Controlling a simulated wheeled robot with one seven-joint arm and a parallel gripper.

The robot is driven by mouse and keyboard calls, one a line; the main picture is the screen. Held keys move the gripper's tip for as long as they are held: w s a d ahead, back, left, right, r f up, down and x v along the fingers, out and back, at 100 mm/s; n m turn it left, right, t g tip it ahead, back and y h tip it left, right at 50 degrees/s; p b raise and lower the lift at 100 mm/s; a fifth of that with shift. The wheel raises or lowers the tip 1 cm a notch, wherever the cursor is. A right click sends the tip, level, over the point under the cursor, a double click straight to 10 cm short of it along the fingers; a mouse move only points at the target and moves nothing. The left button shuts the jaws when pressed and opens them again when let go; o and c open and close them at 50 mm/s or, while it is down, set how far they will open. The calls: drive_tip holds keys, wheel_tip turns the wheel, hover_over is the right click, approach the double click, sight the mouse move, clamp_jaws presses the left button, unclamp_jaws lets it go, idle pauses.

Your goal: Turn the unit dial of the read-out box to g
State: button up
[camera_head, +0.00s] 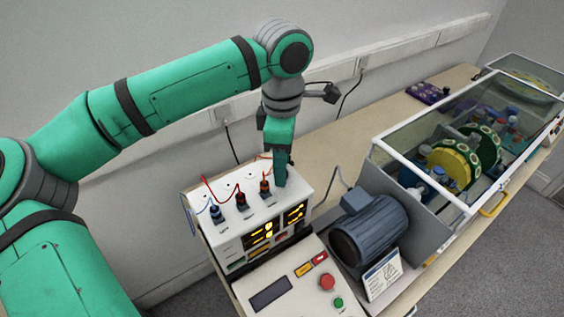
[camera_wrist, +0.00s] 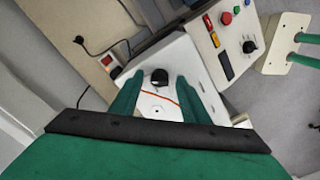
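The white read-out box (camera_head: 232,233) stands on the bench, with lit yellow displays on its front and blue, black and red plugs with wires on top. My gripper (camera_head: 281,180) points down over the right rear part of the box top. In the wrist view, a black round dial (camera_wrist: 159,77) on the white box top lies between the two green fingertips of my gripper (camera_wrist: 158,79). The fingers are apart, with a gap visible on each side of the dial. In the head view my gripper hides the dial. I cannot read the dial's marks or its setting.
A control panel (camera_head: 292,271) with a red button (camera_head: 326,281) and a green button stands in front of the box. A blue-grey motor (camera_head: 370,236) and a clear-sided enclosure (camera_head: 455,203) stand to the right. A purple tray (camera_head: 428,93) lies at the back; bare bench lies behind the motor.

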wheel_tip(320, 180, up, 11)
idle(0.8)
drive_tip(key=shift+f, duration=0.1)
